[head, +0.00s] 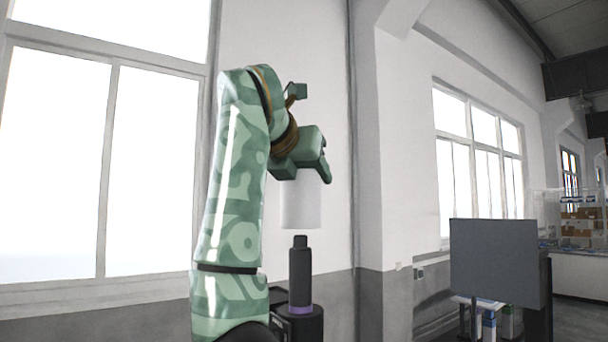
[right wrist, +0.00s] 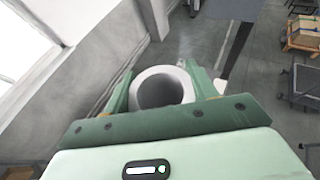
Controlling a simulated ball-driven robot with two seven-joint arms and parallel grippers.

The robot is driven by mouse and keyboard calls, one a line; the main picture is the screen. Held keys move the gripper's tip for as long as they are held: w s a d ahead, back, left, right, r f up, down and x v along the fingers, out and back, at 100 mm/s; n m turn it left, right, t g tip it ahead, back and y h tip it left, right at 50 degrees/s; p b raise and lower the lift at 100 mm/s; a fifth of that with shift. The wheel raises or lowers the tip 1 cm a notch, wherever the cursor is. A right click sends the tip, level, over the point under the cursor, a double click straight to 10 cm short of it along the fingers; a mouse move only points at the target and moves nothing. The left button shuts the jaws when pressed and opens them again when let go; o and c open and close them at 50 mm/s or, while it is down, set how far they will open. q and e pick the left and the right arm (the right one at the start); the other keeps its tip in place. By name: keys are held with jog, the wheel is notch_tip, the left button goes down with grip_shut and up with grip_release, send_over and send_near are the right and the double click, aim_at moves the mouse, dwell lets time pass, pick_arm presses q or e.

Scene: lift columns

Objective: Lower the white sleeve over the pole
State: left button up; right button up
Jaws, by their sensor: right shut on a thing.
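The white sleeve (head: 300,203) is held upright in the air in the head view. My right gripper (head: 318,170) is shut on its upper part. The black pole (head: 300,270) stands upright below, with a narrower top and a purple ring near its foot, on a dark round base (head: 304,325). The sleeve's lower edge is a little above the pole's top and apart from it. In the right wrist view the sleeve (right wrist: 183,80) shows from above as a ring between the two green fingers (right wrist: 161,92). The pole cannot be made out there. My left gripper is not in view.
A grey flat panel (head: 494,262) stands to the right of the pole, well apart. A wall with large windows (head: 155,150) is behind. The space around the sleeve and pole looks clear. Shelves with boxes (head: 580,222) are far off at the right.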

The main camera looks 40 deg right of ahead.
aim_at(298, 246)
jog(key=shift+a, duration=0.1)
jog(key=shift+f, duration=0.15)
dwell(0.4)
jog(key=shift+f+b, duration=5.65)
jog(key=shift+f, duration=0.75)
jog(key=o, duration=1.2)
jog(key=shift+c, duration=0.2)
jog(key=v, duration=1.6)
jog(key=shift+a+b, duration=0.2)
jog(key=shift+b, duration=0.2)
jog(key=shift+s, duration=0.1)
